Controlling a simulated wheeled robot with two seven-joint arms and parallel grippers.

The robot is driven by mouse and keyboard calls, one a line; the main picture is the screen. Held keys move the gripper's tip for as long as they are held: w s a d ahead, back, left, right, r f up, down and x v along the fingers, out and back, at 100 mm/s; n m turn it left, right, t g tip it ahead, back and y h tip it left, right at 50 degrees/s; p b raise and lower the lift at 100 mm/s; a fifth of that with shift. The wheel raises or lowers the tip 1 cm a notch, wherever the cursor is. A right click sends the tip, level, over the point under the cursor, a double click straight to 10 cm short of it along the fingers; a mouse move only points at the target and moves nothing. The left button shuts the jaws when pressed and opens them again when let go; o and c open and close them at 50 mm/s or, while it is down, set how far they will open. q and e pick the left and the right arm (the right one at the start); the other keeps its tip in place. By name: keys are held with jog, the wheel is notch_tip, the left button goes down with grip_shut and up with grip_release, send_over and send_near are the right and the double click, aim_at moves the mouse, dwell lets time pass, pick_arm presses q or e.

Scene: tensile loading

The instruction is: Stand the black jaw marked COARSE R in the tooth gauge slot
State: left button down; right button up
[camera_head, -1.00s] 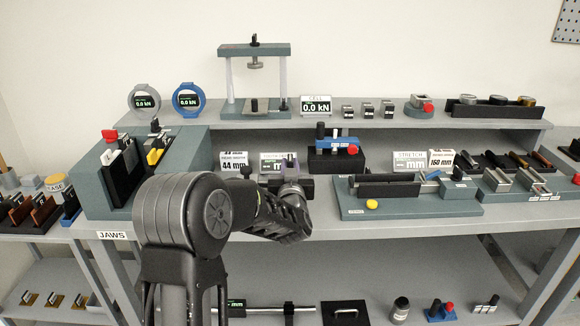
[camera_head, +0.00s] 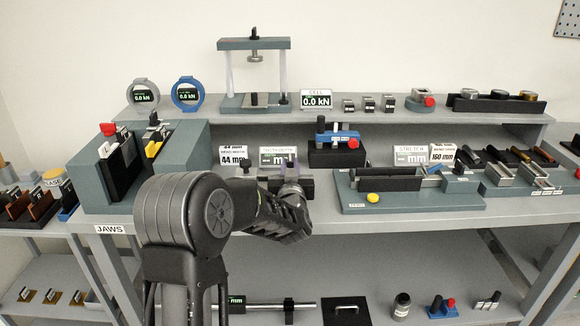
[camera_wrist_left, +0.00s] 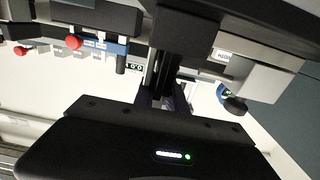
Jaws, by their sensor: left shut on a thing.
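My left gripper (camera_head: 290,172) is at the tooth gauge, in front of its display (camera_head: 279,156), which reads dashes and mm. In the left wrist view its fingers (camera_wrist_left: 163,95) are shut on a dark, narrow piece (camera_wrist_left: 160,68), most likely the black jaw. No COARSE R marking is readable on it. The piece is close to a black block of the gauge (camera_wrist_left: 185,32); I cannot tell whether it is inside the slot or just at it. In the head view my gripper and arm hide the slot and the held jaw. My right gripper is not in view.
The teal jaw rack (camera_head: 90,185), with black, red and yellow pieces, stands at the left. A black stand with a blue tool (camera_head: 337,137) is just right of the gauge. The teal stretch fixture (camera_head: 410,200) lies further right. A shelf (camera_head: 380,113) runs behind.

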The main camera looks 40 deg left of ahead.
pick_arm(q)
jog(key=shift+f, duration=0.1)
dwell(0.4)
jog(key=c, duration=1.3)
grip_release()
jog(key=shift+f, duration=0.3)
jog(key=shift+b+v, duration=0.5)
jog(key=shift+v, duration=3.45)
jog(key=shift+r, duration=0.2)
